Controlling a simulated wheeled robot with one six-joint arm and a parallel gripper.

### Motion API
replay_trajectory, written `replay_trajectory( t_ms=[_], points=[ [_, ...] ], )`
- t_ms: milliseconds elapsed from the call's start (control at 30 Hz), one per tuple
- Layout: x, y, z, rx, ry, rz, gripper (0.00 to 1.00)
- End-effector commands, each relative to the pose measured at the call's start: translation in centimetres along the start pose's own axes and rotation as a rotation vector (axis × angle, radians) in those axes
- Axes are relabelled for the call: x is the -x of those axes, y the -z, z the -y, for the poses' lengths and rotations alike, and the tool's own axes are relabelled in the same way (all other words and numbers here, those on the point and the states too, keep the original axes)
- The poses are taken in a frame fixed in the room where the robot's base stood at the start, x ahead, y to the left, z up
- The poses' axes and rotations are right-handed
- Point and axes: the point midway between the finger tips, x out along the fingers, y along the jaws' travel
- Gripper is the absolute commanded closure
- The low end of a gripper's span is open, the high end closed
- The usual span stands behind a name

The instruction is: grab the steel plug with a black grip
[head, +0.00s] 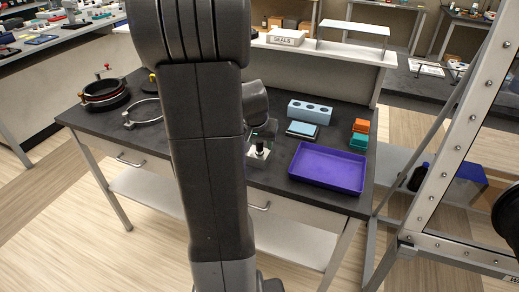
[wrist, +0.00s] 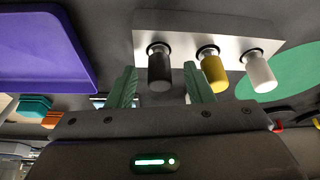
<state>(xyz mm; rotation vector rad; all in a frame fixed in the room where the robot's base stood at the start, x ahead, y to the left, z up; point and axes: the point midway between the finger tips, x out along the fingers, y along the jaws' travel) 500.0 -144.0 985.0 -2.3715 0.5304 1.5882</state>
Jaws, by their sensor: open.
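The plug with the black grip (wrist: 160,72) stands in a pale holder plate (wrist: 185,42) with a steel collar at its base. Beside it in the same plate are a plug with a yellow grip (wrist: 213,73) and one with a white grip (wrist: 260,72). My gripper (wrist: 158,68) is open, with its two green fingers apart. The black grip appears between the fingers in the wrist view, not visibly touched by either; the depth gap is hard to judge. In the head view a black grip (head: 260,150) shows beside my arm, which hides the rest of the holder.
A purple tray (head: 327,168) lies right of the holder; it also shows in the wrist view (wrist: 40,45). A green disc (wrist: 285,75) lies beside the white plug.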

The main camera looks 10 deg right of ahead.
Motion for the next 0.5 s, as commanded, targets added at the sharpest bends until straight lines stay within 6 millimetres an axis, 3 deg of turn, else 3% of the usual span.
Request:
replay_trajectory(
  t_ms=[267, 500],
  points=[
    [-0.38, -0.01, 0.0, 0.0, 0.001, -0.001, 0.53],
    [-0.37, -0.01, 0.01, 0.0, 0.001, -0.001, 0.96]
  ],
)
